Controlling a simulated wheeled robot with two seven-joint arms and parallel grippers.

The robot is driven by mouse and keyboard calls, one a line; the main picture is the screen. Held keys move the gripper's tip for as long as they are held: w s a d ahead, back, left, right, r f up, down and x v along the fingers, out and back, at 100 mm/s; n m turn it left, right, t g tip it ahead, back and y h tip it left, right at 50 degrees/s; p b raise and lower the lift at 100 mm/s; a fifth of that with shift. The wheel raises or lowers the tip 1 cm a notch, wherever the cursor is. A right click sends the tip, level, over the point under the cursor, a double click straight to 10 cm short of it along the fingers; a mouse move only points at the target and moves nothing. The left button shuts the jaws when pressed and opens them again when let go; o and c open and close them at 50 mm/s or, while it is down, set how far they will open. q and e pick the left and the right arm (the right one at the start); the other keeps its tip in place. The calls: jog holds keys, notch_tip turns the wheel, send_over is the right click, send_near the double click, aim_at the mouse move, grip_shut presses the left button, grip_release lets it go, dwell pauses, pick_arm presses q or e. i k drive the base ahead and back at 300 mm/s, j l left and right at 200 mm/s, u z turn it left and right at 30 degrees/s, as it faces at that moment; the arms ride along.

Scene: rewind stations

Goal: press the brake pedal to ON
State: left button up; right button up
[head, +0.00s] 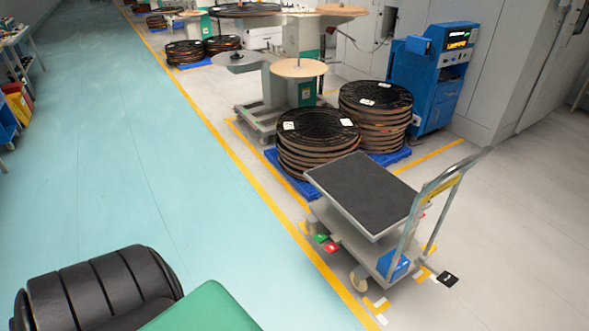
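A platform cart with a dark top (362,193) and a grey push handle (432,190) stands on the floor at right of centre. Low on its left side are a small green pedal-like piece (320,238) and a small red one (332,247), side by side. A black piece with a white mark (447,279) sticks out low at the cart's right end. I cannot tell which of these is the brake pedal, or read an ON or OFF setting. Neither gripper is in view.
Stacks of black reels (318,140) on blue pallets stand just behind the cart. A blue cabinet (430,80) stands further back. A yellow floor line (262,192) runs along the cart's left side.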

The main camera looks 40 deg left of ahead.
aim_at(329, 245)
jog(key=u, duration=1.15)
